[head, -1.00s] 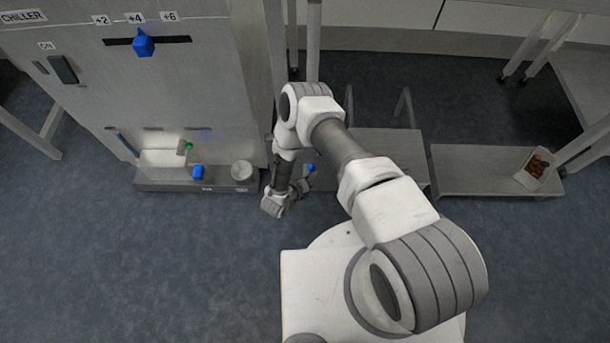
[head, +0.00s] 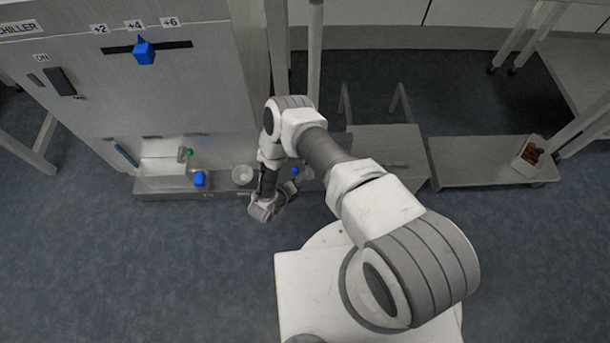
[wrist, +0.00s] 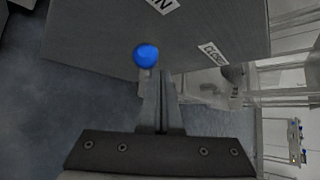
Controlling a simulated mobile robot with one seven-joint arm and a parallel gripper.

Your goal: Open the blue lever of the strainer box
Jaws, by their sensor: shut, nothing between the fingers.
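The lever's blue ball knob (wrist: 145,56) shows in the wrist view against the grey strainer box (wrist: 95,35), left of the CLOSED label (wrist: 213,53) and below a label whose visible end reads N. My gripper (wrist: 161,75) is shut and empty. Its fingertips are just below the knob in the picture and cover part of the lever's stem. I cannot tell whether they touch it. In the head view the blue knob (head: 295,171) is just right of my gripper (head: 284,194), and my arm hides much of the box.
The chiller (head: 190,95) with its blue slider (head: 144,52) stands at left. Its ledge holds a blue part (head: 200,178) and a pale round cup (head: 242,174). A low bench (head: 470,165) at right carries a tray (head: 518,164) of dates. The floor in front is clear.

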